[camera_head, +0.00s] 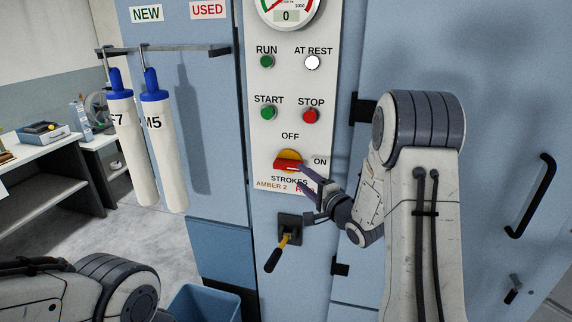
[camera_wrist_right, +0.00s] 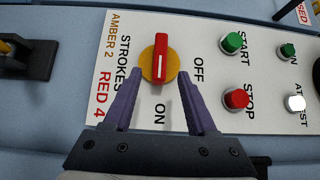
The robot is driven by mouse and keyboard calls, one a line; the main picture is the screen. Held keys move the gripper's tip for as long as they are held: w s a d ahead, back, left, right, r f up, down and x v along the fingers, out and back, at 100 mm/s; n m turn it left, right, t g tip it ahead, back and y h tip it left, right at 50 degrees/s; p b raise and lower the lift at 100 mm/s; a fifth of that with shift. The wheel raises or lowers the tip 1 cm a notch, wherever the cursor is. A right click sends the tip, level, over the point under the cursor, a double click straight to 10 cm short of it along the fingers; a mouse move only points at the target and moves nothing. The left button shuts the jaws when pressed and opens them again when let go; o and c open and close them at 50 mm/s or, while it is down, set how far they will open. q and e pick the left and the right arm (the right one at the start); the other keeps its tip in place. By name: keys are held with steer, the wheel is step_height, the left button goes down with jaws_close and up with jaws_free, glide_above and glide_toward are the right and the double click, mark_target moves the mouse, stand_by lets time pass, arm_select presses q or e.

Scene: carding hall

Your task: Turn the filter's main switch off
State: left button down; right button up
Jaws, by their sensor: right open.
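The main switch (camera_head: 288,162) is a red handle on a round yellow plate, low on the white control panel. In the right wrist view the switch (camera_wrist_right: 161,58) has its handle's pale mark toward the ON label (camera_wrist_right: 159,113); the OFF label (camera_wrist_right: 199,69) is a quarter turn away. My right gripper (camera_head: 305,176) is open in front of the panel, just right of and below the switch. In the wrist view its two purple fingers are apart, on either side of the handle's ON end, and no contact can be made out. My left gripper is out of view.
Green START (camera_head: 268,113) and red STOP (camera_head: 311,116) buttons sit above the switch. A lever with a black grip (camera_head: 272,260) is below. Two white filter cartridges (camera_head: 160,150) hang at left. A blue bin (camera_head: 205,305) stands on the floor. A door handle (camera_head: 532,197) is at right.

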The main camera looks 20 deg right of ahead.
mark_target(291, 168)
steer(key=w+p, duration=0.1)
steer(key=w, duration=0.1)
steer(key=w+a+p, duration=0.1)
steer(key=w, duration=0.2)
steer(key=w+p, duration=0.1)
steer(key=w, duration=0.2)
steer(key=shift+w+a, duration=0.15)
steer(key=shift+a, duration=0.2)
steer(key=shift+w+a, duration=0.1)
steer(key=shift+w, duration=0.3)
jaws_close()
